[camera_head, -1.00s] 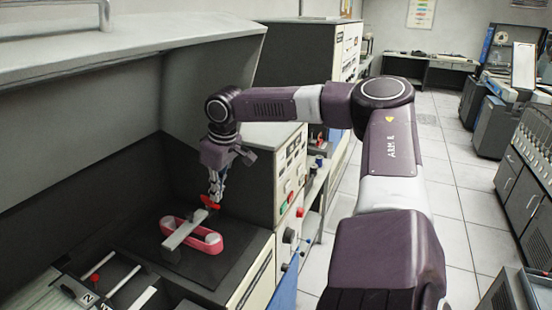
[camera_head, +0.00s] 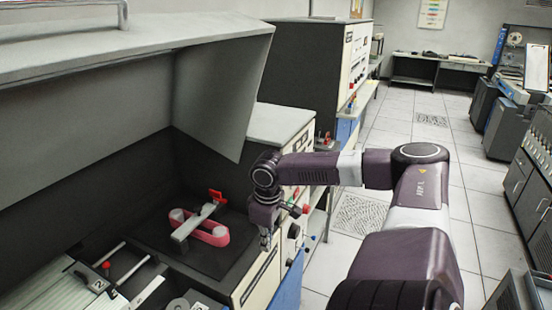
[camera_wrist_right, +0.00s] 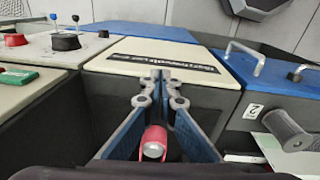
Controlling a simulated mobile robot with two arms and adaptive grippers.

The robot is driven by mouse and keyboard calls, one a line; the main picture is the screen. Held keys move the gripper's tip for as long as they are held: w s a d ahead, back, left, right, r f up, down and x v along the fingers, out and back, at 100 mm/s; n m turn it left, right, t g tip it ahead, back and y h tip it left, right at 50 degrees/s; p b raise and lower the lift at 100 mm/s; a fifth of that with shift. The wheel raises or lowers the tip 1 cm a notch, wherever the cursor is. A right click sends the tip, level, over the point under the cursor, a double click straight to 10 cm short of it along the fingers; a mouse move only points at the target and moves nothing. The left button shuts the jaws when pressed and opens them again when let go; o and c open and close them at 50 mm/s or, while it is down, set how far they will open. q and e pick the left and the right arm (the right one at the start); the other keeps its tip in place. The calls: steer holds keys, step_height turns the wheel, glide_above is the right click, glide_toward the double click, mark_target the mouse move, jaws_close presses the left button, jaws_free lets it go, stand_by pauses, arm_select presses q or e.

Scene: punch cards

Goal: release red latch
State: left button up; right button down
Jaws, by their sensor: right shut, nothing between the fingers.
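The red latch (camera_head: 216,196) shows in the head view as a small red piece standing up at the far end of a grey bar (camera_head: 196,222). The bar lies across a pink-red loop (camera_head: 214,236) on a dark recessed surface. My right gripper (camera_head: 265,243) is to the right of the latch and apart from it, near the cabinet's right edge. In the right wrist view its fingers (camera_wrist_right: 161,78) are shut and empty, and the latch cannot be made out there. My left gripper is not in view.
A grey hood (camera_head: 215,95) overhangs the recess. A white panel with knobs (camera_head: 295,232) stands close by my right gripper. A ribbed tray with rods (camera_head: 60,290) is at the lower left. Open tiled floor (camera_head: 395,150) lies to the right.

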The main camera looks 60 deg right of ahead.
steer(key=s+a+f, duration=0.1)
steer(key=s+f, duration=0.3)
steer(key=f, duration=0.1)
steer(key=shift+a, duration=0.35)
stand_by(0.3)
